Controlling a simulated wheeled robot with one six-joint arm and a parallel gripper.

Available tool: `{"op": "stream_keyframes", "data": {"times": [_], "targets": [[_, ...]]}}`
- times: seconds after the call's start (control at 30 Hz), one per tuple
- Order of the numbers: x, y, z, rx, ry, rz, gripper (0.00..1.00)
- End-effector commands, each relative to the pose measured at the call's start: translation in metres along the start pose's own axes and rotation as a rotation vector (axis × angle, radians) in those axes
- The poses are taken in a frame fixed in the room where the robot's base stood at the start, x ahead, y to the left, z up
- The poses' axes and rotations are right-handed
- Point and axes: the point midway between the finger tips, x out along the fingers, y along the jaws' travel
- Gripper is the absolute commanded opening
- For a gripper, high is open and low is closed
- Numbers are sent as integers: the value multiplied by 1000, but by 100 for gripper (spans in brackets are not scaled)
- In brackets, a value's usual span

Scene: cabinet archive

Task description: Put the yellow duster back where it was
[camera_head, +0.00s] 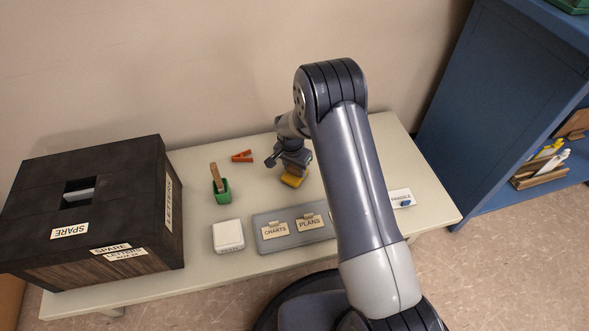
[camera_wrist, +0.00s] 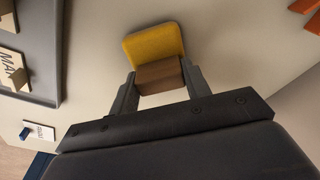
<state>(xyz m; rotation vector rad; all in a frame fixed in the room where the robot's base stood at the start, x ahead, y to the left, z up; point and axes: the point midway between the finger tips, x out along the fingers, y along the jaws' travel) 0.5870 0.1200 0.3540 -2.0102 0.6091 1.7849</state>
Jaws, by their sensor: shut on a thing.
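The yellow duster (camera_head: 293,180) has a yellow pad and a brown block as its grip. In the head view it is at the back middle of the pale table, under my gripper (camera_head: 292,165). In the wrist view my gripper (camera_wrist: 158,88) is shut on the brown block, one finger on each side, with the yellow pad (camera_wrist: 154,44) beyond the fingertips. I cannot tell whether the pad touches the table top. My arm hides part of the table to the right of the duster.
A grey tray (camera_head: 262,246) with labelled card holders lies in front. A green holder (camera_head: 222,196) with a wooden-handled tool, an orange clip (camera_head: 242,156) and a white box (camera_head: 228,235) are to the left. A dark cabinet (camera_head: 95,215) stands far left, a blue shelf (camera_head: 495,90) right.

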Motion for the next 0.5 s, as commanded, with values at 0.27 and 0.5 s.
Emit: {"op": "stream_keyframes", "data": {"times": [0.27,0.5], "targets": [[1,0,0,0,1,-1,27],[2,0,0,-1,1,-1,59]]}}
